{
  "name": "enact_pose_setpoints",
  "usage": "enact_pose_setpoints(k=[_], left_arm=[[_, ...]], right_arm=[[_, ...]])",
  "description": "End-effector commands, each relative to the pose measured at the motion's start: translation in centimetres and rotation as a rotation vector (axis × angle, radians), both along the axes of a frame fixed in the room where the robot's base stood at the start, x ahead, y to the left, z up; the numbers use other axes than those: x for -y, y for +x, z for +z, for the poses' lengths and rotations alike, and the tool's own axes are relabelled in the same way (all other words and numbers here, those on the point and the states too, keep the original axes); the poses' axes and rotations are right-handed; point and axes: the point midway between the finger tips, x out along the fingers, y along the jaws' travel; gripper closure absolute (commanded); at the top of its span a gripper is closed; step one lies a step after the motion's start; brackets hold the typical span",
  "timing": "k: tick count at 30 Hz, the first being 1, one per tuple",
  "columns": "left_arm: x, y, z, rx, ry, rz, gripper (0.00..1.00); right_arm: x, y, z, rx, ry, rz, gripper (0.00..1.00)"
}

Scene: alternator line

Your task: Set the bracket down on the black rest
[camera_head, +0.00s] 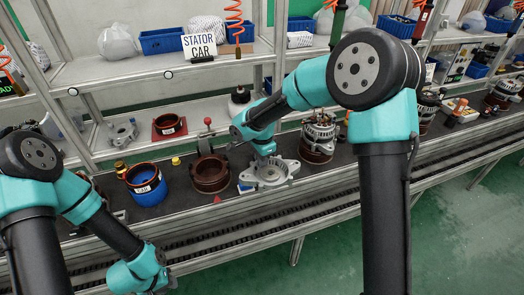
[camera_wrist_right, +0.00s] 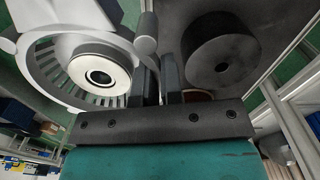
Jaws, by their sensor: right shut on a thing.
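The bracket (camera_head: 272,174), a silver-grey casting with a round hub and slotted rim, is at the middle of the dark work surface in the head view. It fills the upper left of the right wrist view (camera_wrist_right: 58,68). My right gripper (camera_head: 266,158) is above it, with its fingers (camera_wrist_right: 160,88) shut on a lug at its edge. A black round block with a centre hole (camera_wrist_right: 222,48), which looks like the black rest, is beside the fingers, apart from the bracket. My left gripper (camera_head: 168,282) is low at the front left, away from the bracket; its jaws are too small to read.
A brown ring housing (camera_head: 210,175) stands just left of the bracket, and a blue-and-brown bin (camera_head: 147,187) further left. An assembled alternator (camera_head: 318,136) stands to the right. The shelf frame runs along the back.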

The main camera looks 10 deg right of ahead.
Motion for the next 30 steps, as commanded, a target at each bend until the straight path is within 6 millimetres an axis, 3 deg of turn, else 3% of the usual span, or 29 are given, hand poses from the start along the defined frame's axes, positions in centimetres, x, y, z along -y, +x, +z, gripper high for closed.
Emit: enact_pose_setpoints(k=[10,25,30], left_arm=[[0.0,0.0,0.0,0.0,0.0,0.0,0.67],[0.0,0.0,0.0,0.0,0.0,0.0,0.67],[0.0,0.0,0.0,0.0,0.0,0.0,0.67]], right_arm=[[-0.4,-1.7,0.2,0.002,0.001,0.0,1.0],[-0.3,-1.5,0.2,0.001,-0.001,-0.002,1.0],[1.1,-0.3,0.4,0.002,0.0,-0.022,1.0]])
